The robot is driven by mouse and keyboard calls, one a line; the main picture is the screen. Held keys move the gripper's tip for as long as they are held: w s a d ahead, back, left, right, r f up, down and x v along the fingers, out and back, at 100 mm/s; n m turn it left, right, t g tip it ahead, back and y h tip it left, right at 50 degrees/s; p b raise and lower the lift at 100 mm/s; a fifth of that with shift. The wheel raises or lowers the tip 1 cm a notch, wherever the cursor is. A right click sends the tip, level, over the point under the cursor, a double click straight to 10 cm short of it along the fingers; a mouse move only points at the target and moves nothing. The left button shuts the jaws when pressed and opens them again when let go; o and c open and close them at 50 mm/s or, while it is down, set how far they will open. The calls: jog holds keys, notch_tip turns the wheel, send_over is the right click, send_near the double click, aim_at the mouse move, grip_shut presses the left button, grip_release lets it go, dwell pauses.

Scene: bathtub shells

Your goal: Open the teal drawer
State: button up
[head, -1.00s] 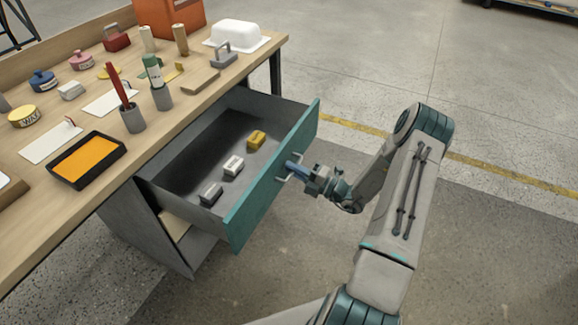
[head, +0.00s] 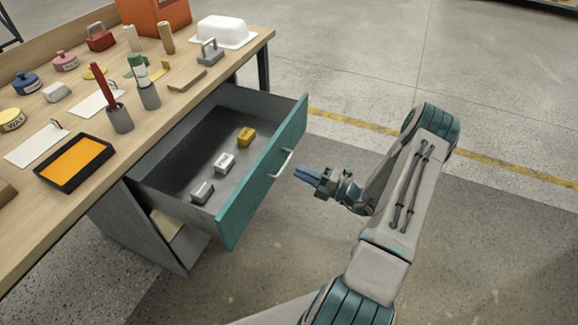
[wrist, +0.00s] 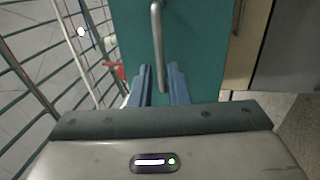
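The teal drawer (head: 262,180) is pulled well out from under the workbench, and its inside is in plain view. Its silver handle (head: 282,165) is on the teal front and has nothing around it. In the wrist view the handle (wrist: 157,45) stands ahead of the fingertips, with the teal front (wrist: 190,60) behind it. My gripper (head: 308,175) is just right of the handle, apart from it and empty. In the wrist view its two blue fingers (wrist: 161,80) have a narrow gap between them.
The drawer holds a yellow block (head: 247,137), a white block (head: 225,162) and a grey block (head: 202,191). The workbench (head: 185,95) carries an orange tray (head: 75,160), pen cups and several small items. Floor right of the drawer is clear around my arm.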

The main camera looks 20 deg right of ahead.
jog(key=v, duration=0.7)
jog(key=shift+s, duration=0.1)
jog(key=s+a+r+n+g+h+p, duration=0.2)
jog(key=s+a+r+n+g+p, duration=0.15)
jog(key=a+r+n+g, duration=0.65)
jog(key=s+a+r+n+g+h+p, duration=0.1)
jog(key=s+a+r+n+g+p, duration=0.35)
jog(key=r+n, duration=0.8)
jog(key=s+a+r+n+t+h+p, duration=0.1)
jog(key=s+r+n+h+p, duration=0.3)
jog(key=r+n, duration=0.5)
jog(key=s+a+r+n+t+h+p, duration=0.2)
jog(key=s+r+n+h+p, duration=0.2)
jog(key=r+n+h, duration=0.3)
notch_tip(320, 180, up, 4)
jog(key=s+n, duration=0.1)
jog(key=n, duration=0.5)
jog(key=shift+f, duration=0.2)
